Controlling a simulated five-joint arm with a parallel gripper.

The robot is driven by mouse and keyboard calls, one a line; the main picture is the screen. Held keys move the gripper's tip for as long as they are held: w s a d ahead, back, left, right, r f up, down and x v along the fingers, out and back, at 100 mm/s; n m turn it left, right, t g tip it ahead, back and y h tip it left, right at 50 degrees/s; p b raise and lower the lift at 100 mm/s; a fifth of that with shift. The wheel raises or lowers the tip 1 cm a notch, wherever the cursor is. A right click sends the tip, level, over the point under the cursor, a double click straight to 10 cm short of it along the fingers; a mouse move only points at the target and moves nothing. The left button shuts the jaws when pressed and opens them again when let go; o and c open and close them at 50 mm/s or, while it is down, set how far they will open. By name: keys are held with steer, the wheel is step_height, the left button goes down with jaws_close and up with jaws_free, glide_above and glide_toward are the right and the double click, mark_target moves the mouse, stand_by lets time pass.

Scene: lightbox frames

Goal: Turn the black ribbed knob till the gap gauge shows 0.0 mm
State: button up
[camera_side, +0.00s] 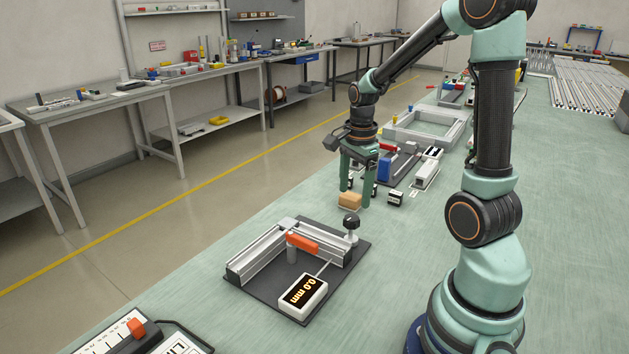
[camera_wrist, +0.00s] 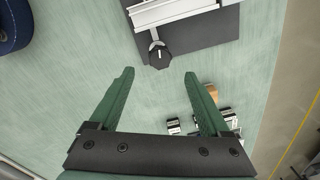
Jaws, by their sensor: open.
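The black ribbed knob (camera_side: 351,222) stands on a post at the far right corner of a dark fixture plate (camera_side: 262,287). It also shows in the wrist view (camera_wrist: 160,56), just ahead of my fingertips and between their lines.
An orange lever (camera_side: 302,243) and aluminium rails (camera_side: 255,253) sit on the plate. A tan block (camera_side: 350,200) and a small black-and-white block (camera_side: 395,198) lie near my gripper. A panel with an orange slider (camera_side: 137,328) is at the front left.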

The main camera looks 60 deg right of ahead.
step_height(320, 180, up, 5)
steer(key=shift+s+a, duration=0.1)
stand_by(0.4)
steer(key=a+r+n+t, duration=0.2)
steer(key=a+r+n, duration=0.1)
steer(key=a+n, duration=0.6)
steer(key=s+a+r+n+t, duration=0.1)
steer(key=a+r+n+t, duration=0.2)
steer(key=a+n, duration=0.6)
steer(key=n, duration=0.4)
steer(key=shift+s, duration=0.2)
stand_by(0.4)
